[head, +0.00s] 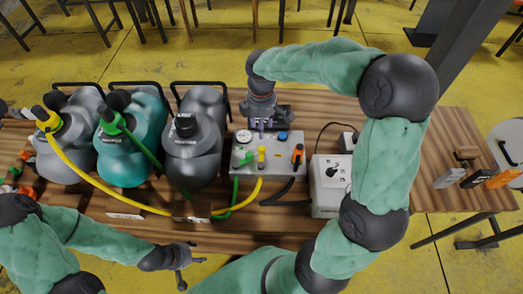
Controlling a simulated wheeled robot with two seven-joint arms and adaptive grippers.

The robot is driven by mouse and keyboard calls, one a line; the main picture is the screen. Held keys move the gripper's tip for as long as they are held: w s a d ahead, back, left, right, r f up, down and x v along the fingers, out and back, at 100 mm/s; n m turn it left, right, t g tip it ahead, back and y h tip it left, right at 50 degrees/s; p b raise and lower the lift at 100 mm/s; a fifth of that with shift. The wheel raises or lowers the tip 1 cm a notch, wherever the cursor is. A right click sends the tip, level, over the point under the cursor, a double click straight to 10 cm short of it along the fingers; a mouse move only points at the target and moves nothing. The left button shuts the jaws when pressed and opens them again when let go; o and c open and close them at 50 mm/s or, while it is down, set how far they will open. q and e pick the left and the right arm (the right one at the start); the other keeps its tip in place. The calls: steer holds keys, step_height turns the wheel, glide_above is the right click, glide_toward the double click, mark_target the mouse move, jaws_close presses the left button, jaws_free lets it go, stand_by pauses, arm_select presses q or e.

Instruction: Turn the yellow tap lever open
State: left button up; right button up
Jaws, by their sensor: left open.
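The yellow tap lever (262,154) stands on a grey manifold box (241,188) near the middle of the table. A yellow hose joins the box below it. My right gripper (263,126) points down at the back edge of the box, behind the yellow lever and apart from it as far as I can see. Its fingers are small and partly hidden, so its opening is unclear. My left gripper (186,266) is open and empty near the front of the table, well in front of the box and to its left.
A green lever (245,158) and an orange lever (297,154) flank the yellow one. Hoses cross the wooden table. A white pump box (328,190) stands right of the manifold.

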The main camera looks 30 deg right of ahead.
mark_target(261, 148)
arm_select(q)
step_height(261, 148, down, 6)
steer(key=b, duration=0.4)
steer(key=shift+r+b, duration=0.2)
steer(key=shift+b, duration=0.1)
arm_select(e)
step_height(261, 148, down, 13)
jaws_close()
